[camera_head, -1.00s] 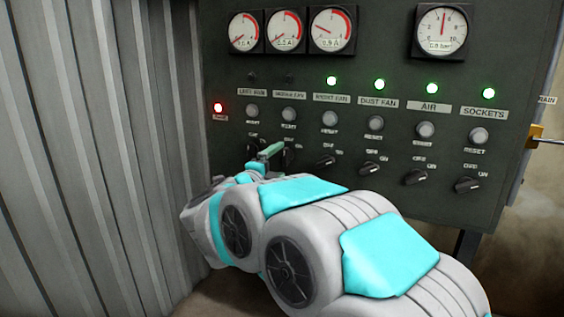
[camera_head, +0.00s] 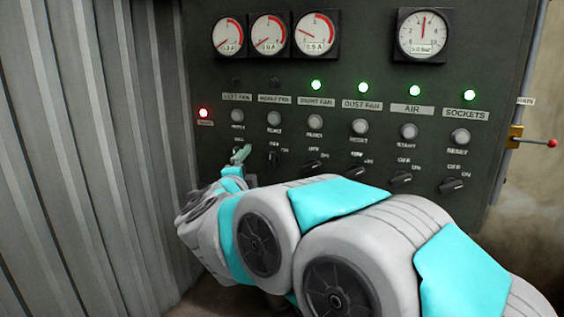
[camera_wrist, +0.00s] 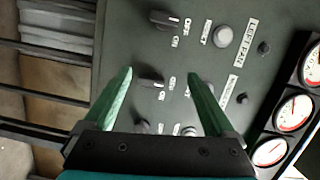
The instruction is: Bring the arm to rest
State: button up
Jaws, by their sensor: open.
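My gripper (camera_head: 241,154) is at the lower left of the control panel (camera_head: 375,85), by the left fan switch, which it hides in the head view. In the wrist view my gripper (camera_wrist: 160,75) is open, its two green fingers apart with nothing held. The middle fan knob (camera_wrist: 150,80) shows between the fingers; whether they touch it cannot be told. The left fan knob (camera_wrist: 165,18) is above them in that view. My grey and turquoise arm reaches across the lower part of the head view.
A ribbed metal wall (camera_head: 80,150) stands close on the left. A lever with a red knob (camera_head: 552,143) sticks out at the panel's right edge. Right fan, dust fan, air and sockets lamps are green; a red lamp (camera_head: 204,113) glows at the left.

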jog(key=s+d+f+n+g+y, duration=0.3)
jog(key=s+f+n+g+y, duration=0.15)
jog(key=s+f+n, duration=0.3)
jog(key=s+d+f+n+g+y, duration=0.25)
jog(key=s+f+n+g, duration=0.35)
jog(key=s, duration=0.3)
jog(key=s+d+f+n+g+h, duration=0.1)
jog(key=s+d+f+g, duration=0.2)
jog(key=s+d, duration=0.3)
jog(key=s+d+f+n+g+h, duration=0.2)
jog(key=s+d, duration=0.5)
jog(key=s, duration=0.6)
jog(key=s+d+f+n+g+h, duration=0.1)
jog(key=s+d+f+g+h, duration=0.1)
jog(key=s+d+f+g, duration=0.2)
jog(key=s+d+f, duration=0.1)
jog(key=s+d, duration=0.2)
jog(key=s, duration=0.3)
jog(key=shift+s, duration=0.15)
jog(key=shift+a+f, duration=0.1)
